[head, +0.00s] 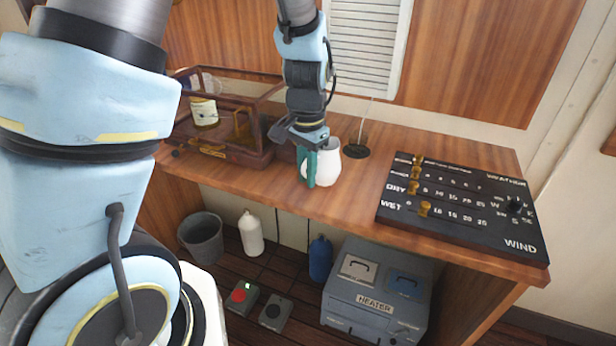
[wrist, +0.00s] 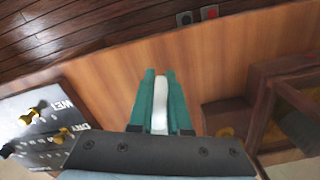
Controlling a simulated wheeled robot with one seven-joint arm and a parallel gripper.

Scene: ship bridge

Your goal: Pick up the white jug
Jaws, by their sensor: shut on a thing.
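The white jug (head: 328,163) stands upright on or just above the wooden counter (head: 372,190), near its middle. I cannot tell whether its base touches the wood. My gripper (head: 309,168) reaches down to the jug's left side, and its green fingers are shut on it. In the wrist view a strip of the white jug (wrist: 160,104) shows between the two green fingers of my gripper (wrist: 160,98). Most of the jug is hidden there.
A glass case with a wooden frame (head: 262,156) stands left of the jug. A black weather board with brass pegs (head: 460,202) lies on the right. A dark round hole (head: 356,151) is just behind the jug. A heater box (head: 375,295) and bucket (head: 201,238) are below.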

